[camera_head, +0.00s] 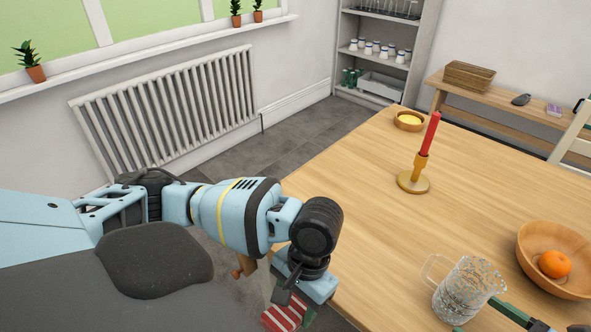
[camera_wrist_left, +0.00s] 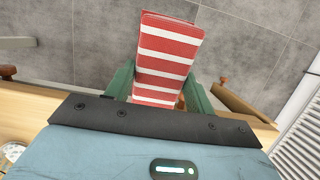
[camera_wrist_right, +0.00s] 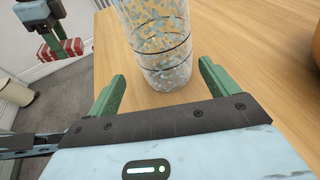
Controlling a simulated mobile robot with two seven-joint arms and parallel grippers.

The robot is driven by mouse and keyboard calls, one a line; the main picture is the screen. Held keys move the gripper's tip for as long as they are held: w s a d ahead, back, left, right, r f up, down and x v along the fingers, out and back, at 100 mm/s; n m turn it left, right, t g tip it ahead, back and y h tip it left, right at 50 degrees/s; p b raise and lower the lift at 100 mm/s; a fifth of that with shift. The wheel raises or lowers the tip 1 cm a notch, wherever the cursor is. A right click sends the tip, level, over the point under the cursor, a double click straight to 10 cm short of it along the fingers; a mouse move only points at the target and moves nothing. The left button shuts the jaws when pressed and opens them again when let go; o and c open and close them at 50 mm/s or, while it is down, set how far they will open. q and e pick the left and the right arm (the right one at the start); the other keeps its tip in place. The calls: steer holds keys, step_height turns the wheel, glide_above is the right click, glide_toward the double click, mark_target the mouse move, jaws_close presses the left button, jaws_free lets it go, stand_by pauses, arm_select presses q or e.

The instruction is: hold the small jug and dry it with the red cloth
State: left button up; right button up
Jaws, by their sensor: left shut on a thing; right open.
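The small jug (camera_head: 464,290) is clear patterned glass with a handle on its left. It stands upright on the table near the front edge, and also shows in the right wrist view (camera_wrist_right: 157,40), its top cut off. My right gripper (camera_wrist_right: 162,72) is open, with one green finger on each side of the jug's lower part; I cannot tell whether they touch it. My left gripper (camera_wrist_left: 158,88) is shut on the red cloth (camera_wrist_left: 168,50), which is folded with white stripes. The cloth (camera_head: 284,315) is off the table's left edge, apart from the jug.
A wooden bowl (camera_head: 531,263) with an orange (camera_head: 554,264) stands right of the jug. A red candle (camera_head: 428,135) in a holder (camera_head: 413,181) and a small yellow-filled bowl (camera_head: 408,121) stand farther back. The table (camera_head: 375,235) between is clear.

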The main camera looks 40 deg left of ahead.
mark_target(450, 298)
arm_select(q)
steer(key=shift+b+x, duration=0.85)
steer(key=shift+x, duration=0.4)
arm_select(e)
steer(key=shift+x, duration=3.8)
arm_select(q)
steer(key=shift+w, duration=0.1)
arm_select(e)
steer(key=shift+c, duration=0.5)
steer(key=c, duration=0.6)
